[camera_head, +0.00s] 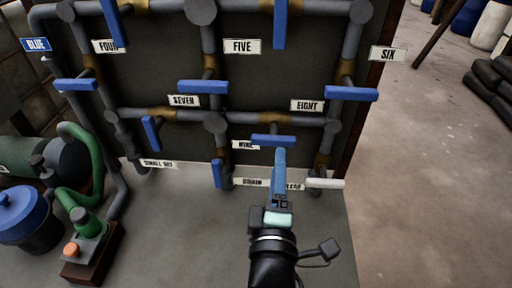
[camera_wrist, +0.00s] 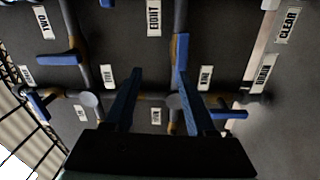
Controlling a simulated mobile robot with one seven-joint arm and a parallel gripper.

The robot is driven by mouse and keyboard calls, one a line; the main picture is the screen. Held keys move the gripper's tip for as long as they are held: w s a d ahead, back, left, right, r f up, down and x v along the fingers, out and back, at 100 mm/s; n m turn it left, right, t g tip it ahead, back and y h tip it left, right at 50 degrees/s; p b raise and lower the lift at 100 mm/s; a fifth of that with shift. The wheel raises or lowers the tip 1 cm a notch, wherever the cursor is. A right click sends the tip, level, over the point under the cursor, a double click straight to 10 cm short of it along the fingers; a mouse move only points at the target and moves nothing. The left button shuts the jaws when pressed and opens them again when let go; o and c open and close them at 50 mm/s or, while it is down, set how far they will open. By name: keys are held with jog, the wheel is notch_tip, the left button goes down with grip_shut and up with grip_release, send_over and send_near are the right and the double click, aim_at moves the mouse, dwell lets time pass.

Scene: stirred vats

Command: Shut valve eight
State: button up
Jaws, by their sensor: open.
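The EIGHT label (camera_head: 307,105) is on the dark panel, and it also shows in the wrist view (camera_wrist: 153,17). Below and left of it, a blue bar handle (camera_head: 273,140) lies roughly along the horizontal pipe; I take it as valve eight's. The handle also shows in the wrist view (camera_wrist: 182,58). My gripper (camera_head: 280,152) points at the panel with its tips by the lower side of this handle in the picture. In the wrist view, the two blue fingers (camera_wrist: 135,72) stand apart with nothing gripped between them. Contact with the handle cannot be told.
Other blue handles are close: one on the right pipe (camera_head: 352,94), one by SEVEN (camera_head: 203,86), one low near the drain (camera_head: 217,173). A white handle (camera_head: 325,183) sits lower right. A green-piped pump (camera_head: 88,222) stands left.

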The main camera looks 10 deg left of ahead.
aim_at(273, 144)
jog(key=shift+n+g, duration=0.3)
jog(key=shift+n, duration=0.3)
jog(key=w+f, duration=0.1)
jog(key=w, duration=0.3)
jog(key=w+f, duration=0.1)
jog(key=w, duration=0.3)
jog(key=w+a+f, duration=0.1)
jog(key=w, duration=0.3)
jog(key=shift+w+a+f+p, duration=0.1)
jog(key=shift+f+p, duration=0.2)
grip_shut()
